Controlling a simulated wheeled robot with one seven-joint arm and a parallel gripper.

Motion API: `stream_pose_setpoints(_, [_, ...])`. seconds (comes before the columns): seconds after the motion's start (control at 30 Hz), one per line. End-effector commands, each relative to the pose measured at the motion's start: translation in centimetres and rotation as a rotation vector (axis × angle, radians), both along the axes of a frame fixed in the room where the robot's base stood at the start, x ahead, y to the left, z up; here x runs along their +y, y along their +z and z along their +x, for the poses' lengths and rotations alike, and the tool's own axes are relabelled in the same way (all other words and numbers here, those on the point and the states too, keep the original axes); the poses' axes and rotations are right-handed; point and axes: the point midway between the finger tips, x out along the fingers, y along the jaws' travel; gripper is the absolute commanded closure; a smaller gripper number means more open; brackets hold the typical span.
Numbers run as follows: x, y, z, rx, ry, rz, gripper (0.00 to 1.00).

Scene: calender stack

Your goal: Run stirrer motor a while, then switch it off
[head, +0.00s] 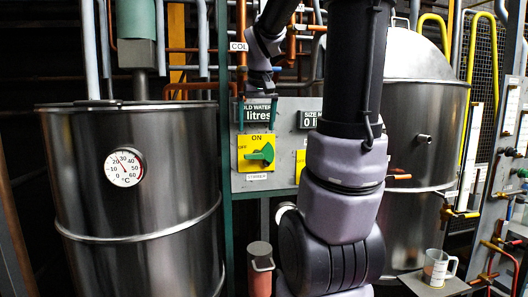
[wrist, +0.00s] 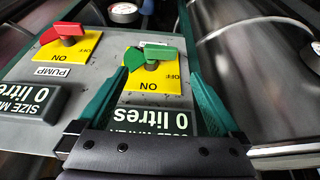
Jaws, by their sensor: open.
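The stirrer switch (head: 262,153) is a green knob on a yellow ON/OFF plate, on a grey panel (head: 288,118). ON is at the top of the plate and OFF at the left. The knob's bar lies roughly level, slightly tilted; I cannot tell which end is the pointer. In the wrist view, upside down, the knob (wrist: 155,55) lies ahead between the fingertips, with OFF at the right. My gripper (head: 258,122) is open, with green fingers in front of the water display just above the switch. In the wrist view my gripper (wrist: 157,72) holds nothing and seems apart from the knob.
A red pump switch (wrist: 66,31) sits beside the stirrer switch. A steel tank with a thermometer (head: 124,167) stands at the left, another tank (head: 425,130) at the right. A green post (head: 226,200) runs along the panel's edge. A mug (head: 438,267) stands lower right.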

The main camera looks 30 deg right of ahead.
Motion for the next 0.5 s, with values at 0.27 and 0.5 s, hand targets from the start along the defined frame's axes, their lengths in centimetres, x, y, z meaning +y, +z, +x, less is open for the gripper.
stream_pose_setpoints(0.27, [-0.5, -4.8, 1.7, 0.004, -0.001, 0.003, 0.00])
stream_pose_setpoints(0.5, [-0.9, -8.1, 3.1, 0.002, -0.001, 0.002, 0.00])
